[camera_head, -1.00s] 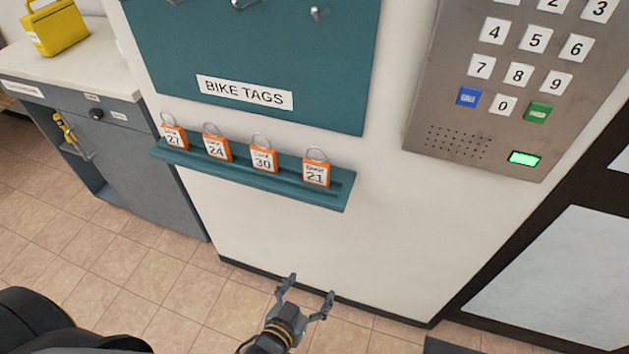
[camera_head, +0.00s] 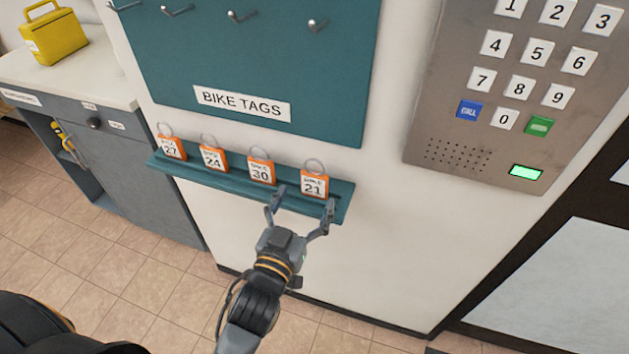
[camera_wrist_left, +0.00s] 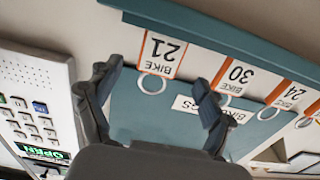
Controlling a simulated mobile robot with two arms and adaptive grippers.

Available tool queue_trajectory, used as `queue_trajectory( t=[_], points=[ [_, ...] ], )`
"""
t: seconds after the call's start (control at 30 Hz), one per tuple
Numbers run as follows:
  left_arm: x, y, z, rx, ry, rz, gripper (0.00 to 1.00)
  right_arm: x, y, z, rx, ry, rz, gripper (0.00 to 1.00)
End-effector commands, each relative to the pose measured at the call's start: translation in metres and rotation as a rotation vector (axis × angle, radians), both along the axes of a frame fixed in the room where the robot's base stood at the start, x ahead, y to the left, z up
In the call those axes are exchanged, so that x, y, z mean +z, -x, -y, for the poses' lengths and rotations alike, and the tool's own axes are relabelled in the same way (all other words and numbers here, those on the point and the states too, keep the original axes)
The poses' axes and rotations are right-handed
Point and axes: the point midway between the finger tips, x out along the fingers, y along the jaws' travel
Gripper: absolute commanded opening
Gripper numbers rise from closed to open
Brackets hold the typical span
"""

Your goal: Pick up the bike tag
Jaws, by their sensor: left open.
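Several orange-and-white bike tags with wire rings stand in a row on a narrow teal shelf (camera_head: 230,179). From left they are tag 27 (camera_head: 171,148), tag 24 (camera_head: 213,157), tag 30 (camera_head: 261,171) and tag 21 (camera_head: 314,184). My left gripper (camera_head: 302,200) is open and empty, just in front of the shelf near tags 30 and 21. In the left wrist view, the scene is upside down: tag 21 (camera_wrist_left: 162,53) shows ahead between the spread fingers, and tag 30 (camera_wrist_left: 236,77) lies by the right finger. My right gripper is not in view.
A teal board (camera_head: 250,60) with hooks and a BIKE TAGS label is above the shelf. A metal keypad panel (camera_head: 470,130) is on the right wall. A grey cabinet (camera_head: 140,165) with a yellow box (camera_head: 53,36) stands left. Below the shelf is clear wall and floor.

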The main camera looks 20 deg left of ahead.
Motion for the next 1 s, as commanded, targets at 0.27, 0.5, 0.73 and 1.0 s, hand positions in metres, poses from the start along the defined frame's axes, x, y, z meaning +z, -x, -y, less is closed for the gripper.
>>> queue_trajectory(
  t=[0.27,0.5,0.73,1.0],
  points=[
    [0.005,-0.021,0.001,0.0,0.0,0.003,0.81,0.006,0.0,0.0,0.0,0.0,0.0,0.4],
    [0.007,-0.053,0.002,0.0,0.0,0.001,0.81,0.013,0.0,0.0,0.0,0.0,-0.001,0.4],
    [0.005,-0.059,0.002,0.0,0.0,-0.001,0.81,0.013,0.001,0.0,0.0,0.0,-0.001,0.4],
    [0.005,-0.059,0.002,0.0,0.001,-0.001,0.44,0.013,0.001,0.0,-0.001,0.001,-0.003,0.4]
  ],
)
